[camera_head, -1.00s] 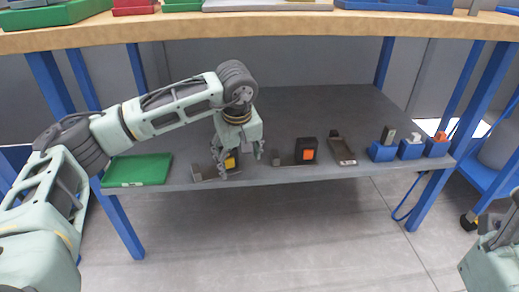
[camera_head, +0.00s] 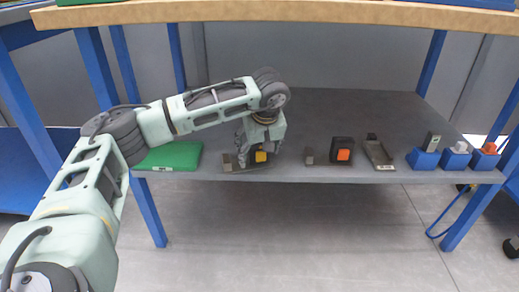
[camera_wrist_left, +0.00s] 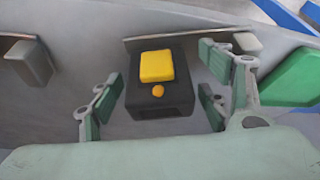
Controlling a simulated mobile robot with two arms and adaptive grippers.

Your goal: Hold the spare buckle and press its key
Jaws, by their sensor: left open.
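A black buckle with a yellow key (camera_head: 261,157) is at the front edge of the grey shelf. My left gripper (camera_head: 254,150) is over it, pointing down. In the left wrist view the buckle's black body (camera_wrist_left: 160,106) lies between the two open fingers, with its yellow key (camera_wrist_left: 157,66) and a small orange dot facing the camera. A gap shows between the left finger and the body; the right finger is also apart from it. A second black buckle with an orange key (camera_head: 342,151) stands farther right. Which one is the spare is not marked. My right gripper is not in view.
A brown tray (camera_wrist_left: 198,37) with a small metal block is beside the yellow-key buckle. A green tray (camera_head: 174,156) is to the left. A wooden tabletop (camera_head: 300,14) is above.

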